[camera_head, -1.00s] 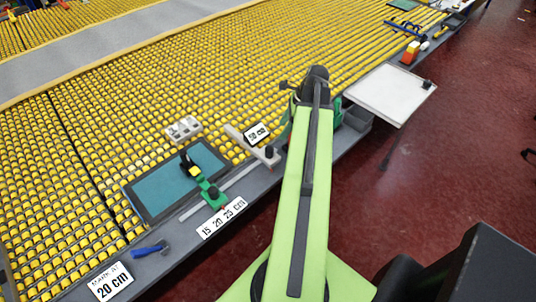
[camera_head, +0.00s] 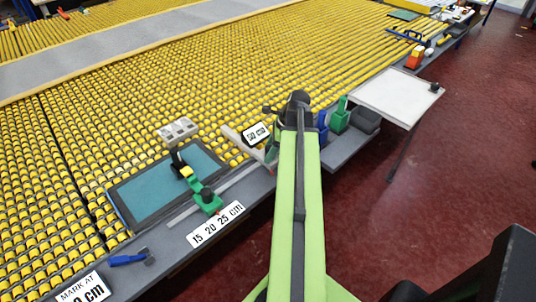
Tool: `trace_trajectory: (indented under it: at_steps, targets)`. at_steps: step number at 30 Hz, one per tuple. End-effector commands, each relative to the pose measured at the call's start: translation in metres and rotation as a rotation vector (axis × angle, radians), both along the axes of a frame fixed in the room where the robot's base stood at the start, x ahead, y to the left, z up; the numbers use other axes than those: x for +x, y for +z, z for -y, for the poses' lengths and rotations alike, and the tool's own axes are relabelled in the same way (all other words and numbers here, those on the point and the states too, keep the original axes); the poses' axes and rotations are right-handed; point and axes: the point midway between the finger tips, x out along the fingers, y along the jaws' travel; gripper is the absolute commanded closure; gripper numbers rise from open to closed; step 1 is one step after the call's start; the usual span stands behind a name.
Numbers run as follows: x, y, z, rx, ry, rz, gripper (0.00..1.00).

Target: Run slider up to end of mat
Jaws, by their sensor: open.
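A dark-bordered teal mat (camera_head: 150,193) lies on the yellow rollers near the table's front edge. A green slider (camera_head: 208,201) sits on a pale rail (camera_head: 238,179) along the mat's front side. The slider's yellow and black upper part reaches over the mat. A label reading 15 20 25 cm (camera_head: 215,224) is in front of the rail. My light green arm rises through the middle of the view, right of the mat and the rail. My gripper does not show; the arm appears to hide it. I see nothing of mine touching the slider.
A white bar (camera_head: 241,143) with a 50 cm label (camera_head: 256,133) lies right of the mat. A pale block (camera_head: 178,130) stands behind it. A blue tool (camera_head: 128,259) lies at front left. Blue and green items, a grey bin (camera_head: 366,120) and a white side table (camera_head: 397,96) are right of my arm.

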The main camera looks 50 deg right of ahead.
Motion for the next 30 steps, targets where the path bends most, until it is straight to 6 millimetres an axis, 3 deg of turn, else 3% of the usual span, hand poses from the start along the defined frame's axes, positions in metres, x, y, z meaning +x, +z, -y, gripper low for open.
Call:
trace_trajectory:
  at_steps: [3, 15, 30]
  targets:
    - [-0.0002, 0.0006, 0.0002, 0.000, 0.000, 0.000, 0.47]
    - [-0.0004, 0.0005, 0.0005, 0.000, 0.000, 0.000, 1.00]
    - [-0.0005, 0.0005, 0.0009, -0.001, 0.000, 0.001, 1.00]
